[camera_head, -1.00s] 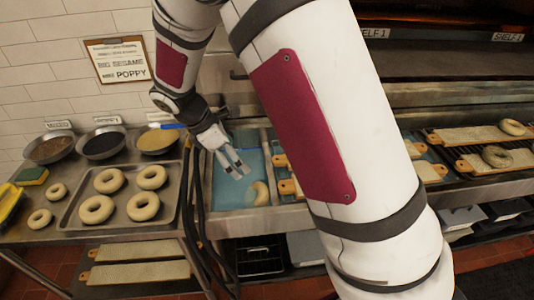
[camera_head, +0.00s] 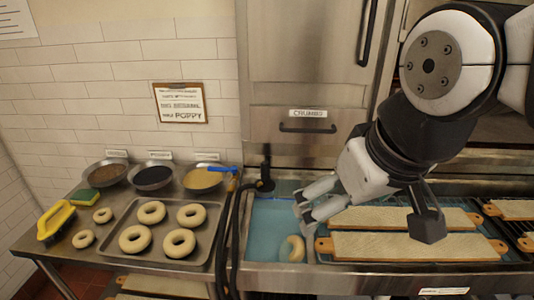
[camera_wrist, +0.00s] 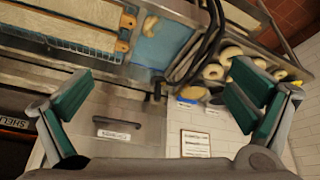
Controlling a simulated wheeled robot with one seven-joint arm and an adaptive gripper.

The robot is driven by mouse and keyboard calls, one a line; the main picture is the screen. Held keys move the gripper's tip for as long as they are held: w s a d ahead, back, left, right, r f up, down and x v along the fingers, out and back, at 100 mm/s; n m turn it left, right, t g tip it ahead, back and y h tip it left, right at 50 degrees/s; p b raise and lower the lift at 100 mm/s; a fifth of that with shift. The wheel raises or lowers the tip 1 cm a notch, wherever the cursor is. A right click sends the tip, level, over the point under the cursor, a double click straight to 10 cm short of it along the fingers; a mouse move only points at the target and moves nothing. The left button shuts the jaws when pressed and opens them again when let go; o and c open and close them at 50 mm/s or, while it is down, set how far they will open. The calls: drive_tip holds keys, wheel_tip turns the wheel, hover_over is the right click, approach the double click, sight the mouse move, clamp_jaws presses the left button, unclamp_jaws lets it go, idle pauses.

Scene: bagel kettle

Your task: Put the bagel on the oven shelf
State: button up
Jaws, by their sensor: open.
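A pale bagel (camera_head: 292,248) lies in the blue water of the kettle (camera_head: 262,226), near its front right corner; it also shows in the wrist view (camera_wrist: 150,25). Several other bagels (camera_head: 150,212) lie on a metal tray at the left. My gripper (camera_head: 304,208) is open and empty above the kettle, up and slightly right of the bagel in it. Its two spread fingers (camera_wrist: 165,105) show in the wrist view with nothing between them. The oven is mostly hidden behind my arm in the head view; a shelf label (camera_wrist: 14,123) shows at the wrist view's left edge.
Long boards (camera_head: 410,246) lie right of the kettle, under my arm. Three topping bowls (camera_head: 205,178) stand behind the tray (camera_head: 128,252). Dark hoses (camera_head: 228,225) run between tray and kettle.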

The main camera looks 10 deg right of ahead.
drive_tip(key=w+d+f+n+g+y+b, duration=0.1)
drive_tip(key=w+d+f+n+g, duration=0.25)
drive_tip(key=w, duration=0.55)
drive_tip(key=w+f+n+g+y+b, duration=0.15)
drive_tip(key=w+f+n, duration=0.25)
drive_tip(key=w+f, duration=0.4)
drive_tip(key=w+d+f+n+g+y, duration=0.1)
drive_tip(key=w+f+n, duration=0.1)
drive_tip(key=f, duration=0.4)
drive_tip(key=w+d+f+n+g+y+b, duration=0.1)
drive_tip(key=w+d+f+n, duration=0.1)
drive_tip(key=w+f, duration=0.3)
drive_tip(key=w+d+f+n+y, duration=0.1)
drive_tip(key=w+d+f+n, duration=0.1)
drive_tip(key=f, duration=0.5)
drive_tip(key=shift+w+d+f+g, duration=0.15)
drive_tip(key=shift+w+f+g, duration=0.25)
drive_tip(key=shift+w, duration=0.4)
drive_tip(key=shift+n, duration=0.25)
drive_tip(key=x, duration=1.3)
drive_tip(key=shift+s+f, duration=0.15)
drive_tip(key=shift+f, duration=0.2)
drive_tip(key=c, duration=1.2)
